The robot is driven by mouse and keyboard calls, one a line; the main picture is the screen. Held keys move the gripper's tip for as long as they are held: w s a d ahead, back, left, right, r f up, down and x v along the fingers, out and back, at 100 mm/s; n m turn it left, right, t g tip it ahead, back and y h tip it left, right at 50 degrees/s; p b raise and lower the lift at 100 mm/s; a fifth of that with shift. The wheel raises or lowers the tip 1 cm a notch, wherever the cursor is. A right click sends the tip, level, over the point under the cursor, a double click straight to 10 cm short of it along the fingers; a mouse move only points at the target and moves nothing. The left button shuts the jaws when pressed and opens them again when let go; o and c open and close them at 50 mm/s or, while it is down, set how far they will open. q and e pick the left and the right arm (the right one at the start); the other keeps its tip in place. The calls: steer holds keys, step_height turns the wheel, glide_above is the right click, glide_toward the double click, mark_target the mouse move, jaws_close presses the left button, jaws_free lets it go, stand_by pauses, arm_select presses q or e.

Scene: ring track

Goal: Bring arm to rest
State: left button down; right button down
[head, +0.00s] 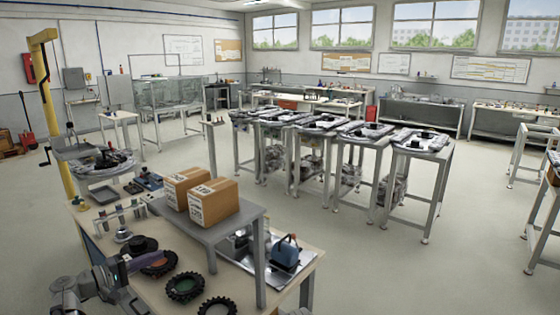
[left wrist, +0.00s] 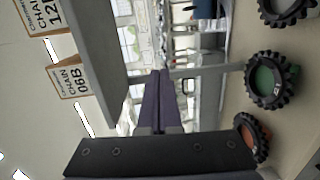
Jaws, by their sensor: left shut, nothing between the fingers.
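My left arm comes in at the bottom left of the head view, and its gripper (head: 120,268) is over the left end of the wooden workbench (head: 285,276). In the left wrist view its fingers (left wrist: 161,72) are together, with nothing between them. Toothed black rings lie on the bench close to the gripper: one with an orange centre (head: 160,263) right beside it, one with a green centre (head: 184,287) and one at the front edge (head: 217,307). The green-centred ring also shows in the left wrist view (left wrist: 264,80). My right gripper is not in view.
Two cardboard boxes (head: 213,202) stand on a grey raised shelf (head: 232,224) over the bench. Under it are a metal tray (head: 253,262) and a blue tool (head: 286,253). A small rack (head: 120,214) stands at the left. Several tall tables stand beyond, with open floor (head: 400,270) to the right.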

arm_select(q)
steer(key=s+d+f+m+g+y, duration=0.1)
steer(key=s+d+f+m+g, duration=0.2)
steer(key=d, duration=0.4)
steer(key=s+d+f+m+g+y, duration=0.1)
steer(key=d+f+g, duration=0.2)
steer(key=d+f, duration=0.35)
steer(key=s+d+f+m+g, duration=0.2)
steer(key=s+d+f+g, duration=0.1)
steer(key=d, duration=0.6)
steer(key=s+d+f+m+g+y, duration=0.1)
steer(key=s+d+f+m+y, duration=0.2)
steer(key=s, duration=0.4)
steer(key=s+d+f+m+g+y, duration=0.2)
steer(key=s+d+f+m+y, duration=0.1)
steer(key=s+y, duration=0.5)
steer(key=shift+s+d+f+m+g, duration=0.35)
steer(key=shift+d+f, duration=0.25)
steer(key=shift+f, duration=0.3)
